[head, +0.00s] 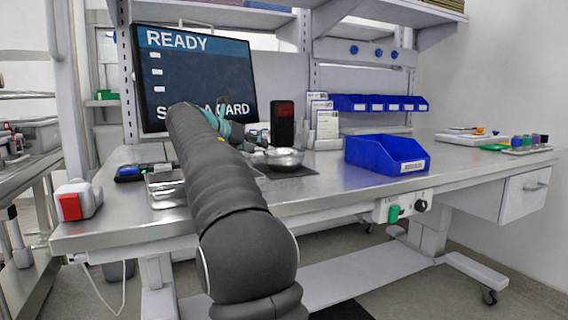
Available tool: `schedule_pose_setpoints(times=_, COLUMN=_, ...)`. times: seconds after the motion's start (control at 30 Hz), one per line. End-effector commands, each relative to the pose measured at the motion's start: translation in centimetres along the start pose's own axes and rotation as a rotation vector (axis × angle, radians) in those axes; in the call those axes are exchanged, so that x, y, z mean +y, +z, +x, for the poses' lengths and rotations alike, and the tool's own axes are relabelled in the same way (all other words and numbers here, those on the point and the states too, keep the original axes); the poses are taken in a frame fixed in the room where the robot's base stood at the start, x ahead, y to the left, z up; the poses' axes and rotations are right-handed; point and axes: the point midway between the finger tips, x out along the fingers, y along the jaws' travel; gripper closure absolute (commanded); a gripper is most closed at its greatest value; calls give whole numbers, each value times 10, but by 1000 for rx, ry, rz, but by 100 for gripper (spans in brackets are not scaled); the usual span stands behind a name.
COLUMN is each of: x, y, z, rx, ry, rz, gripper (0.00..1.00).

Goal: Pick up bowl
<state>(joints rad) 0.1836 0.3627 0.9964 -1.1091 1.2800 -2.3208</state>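A shiny metal bowl (285,158) sits upright on a dark mat (293,172) on the steel workbench. My arm reaches forward over the bench from the bottom of the head view. My gripper (259,143) is at the far end, mostly hidden behind my arm. It appears just left of the bowl, near rim height. Whether it touches the bowl cannot be told. Its fingers are too small and covered to show whether they are open or shut.
A blue bin (385,154) stands right of the bowl. A metal tray (166,190) lies left of my arm. A monitor (196,75), a dark upright device (283,124) and a row of blue bins (378,103) stand behind. The bench's front right is clear.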

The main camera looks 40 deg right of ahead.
Motion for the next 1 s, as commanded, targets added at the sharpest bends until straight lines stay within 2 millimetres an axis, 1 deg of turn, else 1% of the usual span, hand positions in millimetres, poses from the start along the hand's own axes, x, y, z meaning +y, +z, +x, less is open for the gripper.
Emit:
schedule_pose_setpoints(times=0.17, x=0, y=-2, z=16, rx=1, ry=-2, rz=-1, gripper=62)
schedule_pose_setpoints(times=0.3, x=-1, y=-3, z=36, rx=2, ry=-1, rz=0, gripper=62)
schedule_pose_setpoints(times=0.4, x=0, y=-2, z=47, rx=1, ry=1, rz=0, gripper=62)
schedule_pose_setpoints(times=0.5, x=0, y=-2, z=50, rx=0, ry=2, rz=-1, gripper=62)
schedule_pose_setpoints(times=0.67, x=0, y=-1, z=49, rx=0, ry=2, rz=-1, gripper=62)
schedule_pose_setpoints(times=0.7, x=0, y=-2, z=49, rx=0, ry=2, rz=-1, gripper=72)
schedule_pose_setpoints(times=0.77, x=0, y=-2, z=49, rx=0, ry=2, rz=-1, gripper=87)
schedule_pose_setpoints(times=0.8, x=0, y=-2, z=49, rx=0, ry=2, rz=-1, gripper=97)
schedule_pose_setpoints(times=0.83, x=0, y=-2, z=49, rx=0, ry=2, rz=-1, gripper=100)
schedule_pose_setpoints(times=1.0, x=0, y=-1, z=49, rx=-1, ry=2, rz=-1, gripper=100)
